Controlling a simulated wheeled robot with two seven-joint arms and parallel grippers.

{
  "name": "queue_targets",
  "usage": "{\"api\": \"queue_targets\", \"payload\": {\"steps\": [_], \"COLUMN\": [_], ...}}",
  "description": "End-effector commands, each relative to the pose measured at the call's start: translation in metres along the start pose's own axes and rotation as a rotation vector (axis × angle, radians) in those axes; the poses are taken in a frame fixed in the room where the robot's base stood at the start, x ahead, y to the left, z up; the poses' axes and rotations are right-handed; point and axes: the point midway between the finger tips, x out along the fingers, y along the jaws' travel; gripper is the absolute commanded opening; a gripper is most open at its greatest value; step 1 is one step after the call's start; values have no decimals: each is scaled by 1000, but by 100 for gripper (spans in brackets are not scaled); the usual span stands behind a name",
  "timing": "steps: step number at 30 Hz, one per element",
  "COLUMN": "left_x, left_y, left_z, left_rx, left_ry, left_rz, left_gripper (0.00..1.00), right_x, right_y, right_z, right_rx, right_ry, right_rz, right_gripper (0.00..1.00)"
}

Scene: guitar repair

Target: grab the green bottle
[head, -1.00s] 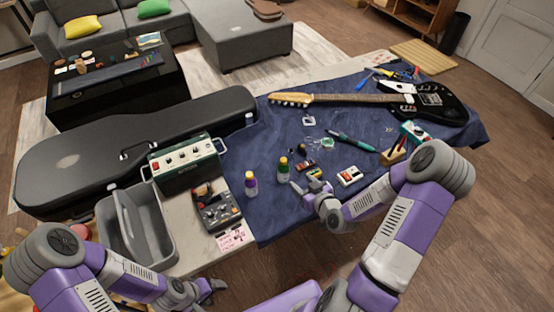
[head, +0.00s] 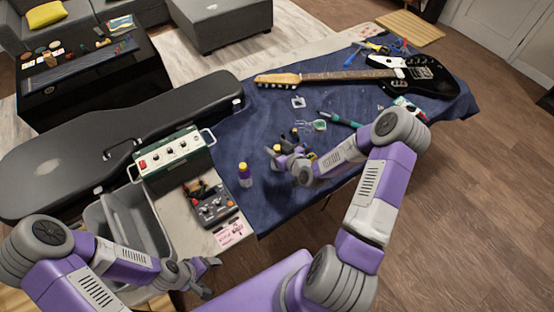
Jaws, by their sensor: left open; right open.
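The green bottle (head: 277,149) stands on the blue cloth. Only its yellow cap and a little of its upper part show; my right gripper hides the rest. My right gripper (head: 273,158) is open, with its fingers pointing left at the bottle. I cannot tell whether the bottle is between the fingers or behind them. My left gripper (head: 208,275) is open and empty at the lower left, in front of the table's near edge and away from the bottle.
A purple bottle with a yellow cap (head: 245,175) stands just left of my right gripper. A guitar (head: 430,75) lies at the back right. A green amplifier box (head: 171,152), a pedal (head: 212,204) and a grey caddy (head: 100,215) are at the left.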

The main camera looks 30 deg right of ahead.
Motion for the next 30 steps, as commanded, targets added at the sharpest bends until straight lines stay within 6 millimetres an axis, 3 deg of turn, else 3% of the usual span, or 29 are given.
{"api": "queue_targets", "payload": {"steps": [6,17,30], "left_x": [0,0,0], "left_y": [0,0,0], "left_z": [0,0,0], "left_rx": [0,0,0], "left_ry": [0,0,0], "left_rz": [0,0,0], "left_gripper": [83,83,83], "right_x": [0,0,0], "right_y": [0,0,0], "right_z": [0,0,0], "right_rx": [-1,-1,-1], "right_ry": [0,-1,0], "right_rz": [0,0,0], "right_gripper": [57,1,0]}}
